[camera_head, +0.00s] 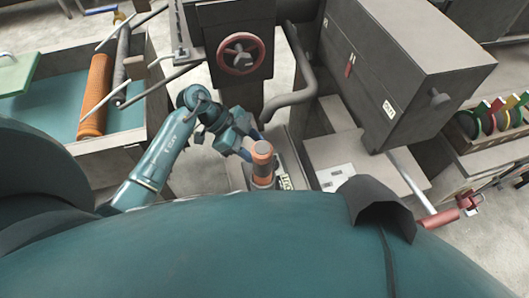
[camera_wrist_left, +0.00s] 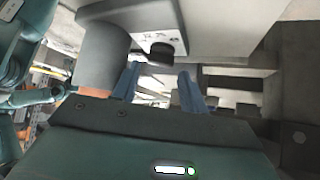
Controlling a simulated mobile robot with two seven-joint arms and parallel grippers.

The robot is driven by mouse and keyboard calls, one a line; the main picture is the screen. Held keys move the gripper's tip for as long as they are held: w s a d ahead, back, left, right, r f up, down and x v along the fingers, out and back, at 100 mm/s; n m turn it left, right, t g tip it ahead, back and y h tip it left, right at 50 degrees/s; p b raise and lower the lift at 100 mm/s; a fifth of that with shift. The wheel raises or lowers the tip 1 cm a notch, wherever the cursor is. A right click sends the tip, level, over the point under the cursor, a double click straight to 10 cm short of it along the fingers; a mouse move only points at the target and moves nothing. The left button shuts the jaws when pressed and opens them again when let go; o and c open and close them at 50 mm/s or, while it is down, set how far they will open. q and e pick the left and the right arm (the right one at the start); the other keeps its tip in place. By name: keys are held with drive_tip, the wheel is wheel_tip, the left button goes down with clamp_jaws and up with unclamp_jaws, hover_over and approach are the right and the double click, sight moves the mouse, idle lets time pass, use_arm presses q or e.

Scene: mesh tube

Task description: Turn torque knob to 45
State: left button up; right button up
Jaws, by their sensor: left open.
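A small black knob (camera_wrist_left: 162,50) sticks out from a pale panel (camera_wrist_left: 190,15) with small dark markings in the left wrist view. I take it for the torque knob, but cannot read its setting. My left gripper (camera_head: 250,146) is open in the head view, beside an orange-topped upright cylinder (camera_head: 262,160). In the left wrist view its two blue fingers (camera_wrist_left: 158,85) stand apart with nothing held between them. The knob shows just beyond and above the gap between the fingertips; I cannot tell whether they touch it. My right gripper does not show.
A red handwheel (camera_head: 241,54) sits on a dark housing behind my left gripper. A bent grey pipe (camera_head: 297,85) runs beside it. A large grey box (camera_head: 400,70) stands at right. A bin with an orange roller (camera_head: 95,95) is at left. Room around the gripper is tight.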

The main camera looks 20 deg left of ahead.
use_arm(q)
drive_tip(key=shift+x, duration=1.55)
drive_tip(key=shift+w, duration=0.1)
drive_tip(key=c, duration=0.7)
drive_tip(key=shift+w+a+m+g, duration=0.1)
drive_tip(key=shift+w+m+g, duration=0.15)
drive_tip(key=shift+m+g, duration=0.95)
drive_tip(key=shift+m, duration=0.3)
drive_tip(key=o, duration=0.7)
